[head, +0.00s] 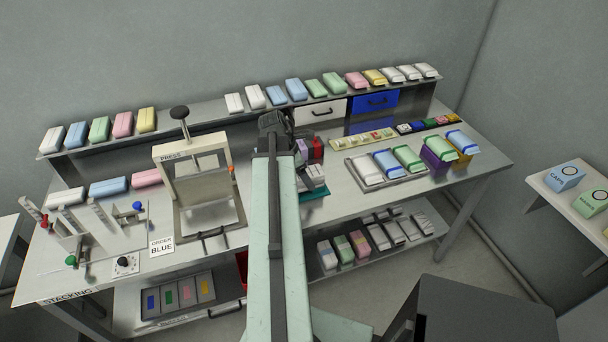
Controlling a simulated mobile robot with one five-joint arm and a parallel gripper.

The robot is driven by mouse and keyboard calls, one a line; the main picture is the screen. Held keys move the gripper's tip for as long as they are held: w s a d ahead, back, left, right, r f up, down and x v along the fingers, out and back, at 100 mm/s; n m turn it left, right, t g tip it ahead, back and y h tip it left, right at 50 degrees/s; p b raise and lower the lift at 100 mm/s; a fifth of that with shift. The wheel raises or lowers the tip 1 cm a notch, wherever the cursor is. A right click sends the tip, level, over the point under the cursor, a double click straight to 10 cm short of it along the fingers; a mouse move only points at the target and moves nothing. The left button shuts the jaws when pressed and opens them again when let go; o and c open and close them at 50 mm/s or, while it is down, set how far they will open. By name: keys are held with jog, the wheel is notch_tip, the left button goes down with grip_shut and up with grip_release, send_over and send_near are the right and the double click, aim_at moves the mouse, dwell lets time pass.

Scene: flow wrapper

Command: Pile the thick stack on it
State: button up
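My gripper (273,122) is the dark end of my arm, near the back shelf in the middle of the bench. I see it from behind, and its fingers are hidden, so I cannot tell if it holds anything. A small pale stack (314,176) sits at a teal tray (315,195), just right of my arm and partly hidden by it. Wrapped-looking blocks stand in a row on the back shelf, among them a white one (234,103) and a blue one (294,89). I cannot tell which stack is the thick one.
A grey tray (408,179) of white, blue and green blocks lies to the right. A stacking fixture (75,245) is at far left. Some bench top between is clear.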

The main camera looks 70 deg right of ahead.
jog(key=shift+r, duration=0.1)
jog(key=p+v, duration=0.7)
jog(key=v, duration=0.1)
dwell(0.4)
